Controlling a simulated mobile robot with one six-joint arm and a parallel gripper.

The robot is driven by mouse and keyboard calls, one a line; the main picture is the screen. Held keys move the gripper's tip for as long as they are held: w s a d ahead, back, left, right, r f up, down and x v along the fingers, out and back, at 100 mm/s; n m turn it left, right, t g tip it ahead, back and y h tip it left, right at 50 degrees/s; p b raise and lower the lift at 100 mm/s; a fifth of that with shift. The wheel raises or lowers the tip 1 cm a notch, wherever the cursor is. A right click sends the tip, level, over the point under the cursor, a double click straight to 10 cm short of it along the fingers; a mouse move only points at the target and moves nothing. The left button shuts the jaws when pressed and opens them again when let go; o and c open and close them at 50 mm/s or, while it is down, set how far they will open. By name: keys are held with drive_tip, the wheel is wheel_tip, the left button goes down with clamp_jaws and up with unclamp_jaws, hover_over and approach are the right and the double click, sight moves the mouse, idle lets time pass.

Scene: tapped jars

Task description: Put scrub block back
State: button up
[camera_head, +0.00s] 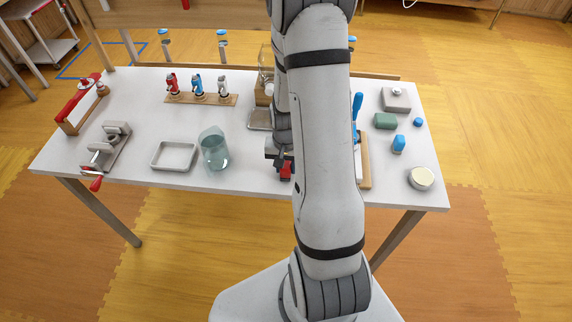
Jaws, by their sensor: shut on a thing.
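My gripper (277,158) is low over the middle of the white table, mostly hidden behind my own arm. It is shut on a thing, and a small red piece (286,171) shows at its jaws. I cannot tell whether this red piece is the scrub block, part of it, or how it is held. A green block (385,121) lies on the right part of the table, apart from the gripper.
A clear jar (213,148) and a shallow tray (173,156) stand left of the gripper. Red, blue and white taps stand on a wooden strip (177,97) behind. A blue item (398,144) and round cream-topped tin (421,178) stand right.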

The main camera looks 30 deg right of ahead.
drive_tip(key=o, duration=0.9)
drive_tip(key=shift+f, duration=0.1)
drive_tip(key=shift+o, duration=0.2)
drive_tip(key=shift+w+r, duration=0.1)
drive_tip(key=shift+r, duration=0.55)
wheel_tip(320, 180, up, 10)
drive_tip(key=r, duration=0.1)
drive_tip(key=s+a+r+n+t, duration=0.3)
drive_tip(key=s+a+r+n, duration=0.3)
drive_tip(key=s+a+r, duration=0.5)
wheel_tip(320, 180, up, 3)
drive_tip(key=shift+s+a+n+b, duration=0.35)
drive_tip(key=shift+s+n+b, duration=0.05)
drive_tip(key=shift+s, duration=0.35)
